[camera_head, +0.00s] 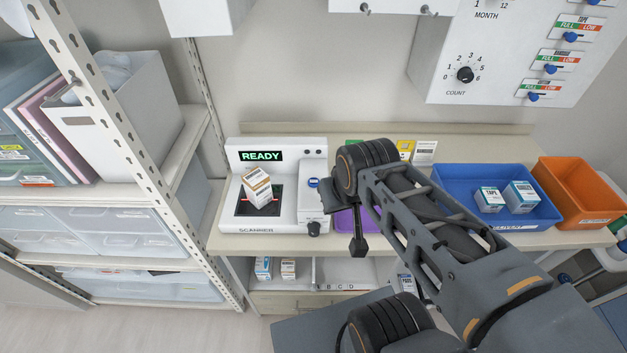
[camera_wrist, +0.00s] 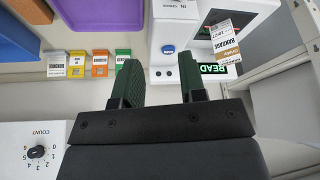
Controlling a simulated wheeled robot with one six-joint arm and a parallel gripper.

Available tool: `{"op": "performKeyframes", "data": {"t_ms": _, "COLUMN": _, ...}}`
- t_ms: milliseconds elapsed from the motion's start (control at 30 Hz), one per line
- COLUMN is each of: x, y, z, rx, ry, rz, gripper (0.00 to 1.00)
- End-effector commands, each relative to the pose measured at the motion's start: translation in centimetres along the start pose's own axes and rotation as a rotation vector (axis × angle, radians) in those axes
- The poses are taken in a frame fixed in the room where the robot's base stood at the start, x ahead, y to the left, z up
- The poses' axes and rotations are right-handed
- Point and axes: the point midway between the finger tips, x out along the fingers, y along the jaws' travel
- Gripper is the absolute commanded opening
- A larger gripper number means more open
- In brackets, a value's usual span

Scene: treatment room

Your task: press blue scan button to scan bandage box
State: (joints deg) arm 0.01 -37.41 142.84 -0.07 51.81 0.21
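The scanner (camera_head: 288,217) stands on the bench with a green READY display (camera_head: 261,156); the display shows upside down in the wrist view (camera_wrist: 213,69). The white and orange bandage box (camera_head: 257,187) rests on the dark scan bed, across a red line. In the wrist view the box (camera_wrist: 226,38) is right of my fingers. The blue scan button (camera_head: 313,183) is on the scanner's right part; it also shows in the wrist view (camera_wrist: 168,49). My gripper (camera_wrist: 159,60) has its two fingers apart, with nothing between them. The button appears in line with the gap; contact cannot be told.
A purple bin (camera_head: 346,221) is right of the scanner, partly behind my arm. A blue tray (camera_head: 455,177) with boxes and an orange bin (camera_head: 575,187) stand farther right. A wall panel with a count knob (camera_head: 465,74) hangs above. A shelf rack (camera_head: 150,150) is at left.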

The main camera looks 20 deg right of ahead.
Motion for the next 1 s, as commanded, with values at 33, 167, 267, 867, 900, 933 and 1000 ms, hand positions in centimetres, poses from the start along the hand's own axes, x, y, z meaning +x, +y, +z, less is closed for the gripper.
{"op": "performKeyframes", "data": {"t_ms": 33, "x": 0.0, "y": 0.0, "z": 0.0, "rx": 0.0, "ry": 0.0, "rz": 0.0, "gripper": 0.33}}
{"op": "performKeyframes", "data": {"t_ms": 167, "x": 0.0, "y": 0.0, "z": 0.0, "rx": 0.0, "ry": 0.0, "rz": 0.0, "gripper": 0.21}}
{"op": "performKeyframes", "data": {"t_ms": 267, "x": 0.0, "y": 0.0, "z": 0.0, "rx": 0.0, "ry": 0.0, "rz": 0.0, "gripper": 0.11}}
{"op": "performKeyframes", "data": {"t_ms": 867, "x": 0.0, "y": 0.0, "z": 0.0, "rx": 0.0, "ry": 0.0, "rz": 0.0, "gripper": 0.0}}
{"op": "performKeyframes", "data": {"t_ms": 900, "x": 0.0, "y": 0.0, "z": 0.0, "rx": 0.0, "ry": 0.0, "rz": 0.0, "gripper": 0.0}}
{"op": "performKeyframes", "data": {"t_ms": 933, "x": 0.0, "y": 0.0, "z": 0.0, "rx": 0.0, "ry": 0.0, "rz": 0.0, "gripper": 0.0}}
{"op": "performKeyframes", "data": {"t_ms": 1000, "x": 0.0, "y": 0.0, "z": 0.0, "rx": 0.0, "ry": 0.0, "rz": 0.0, "gripper": 0.0}}
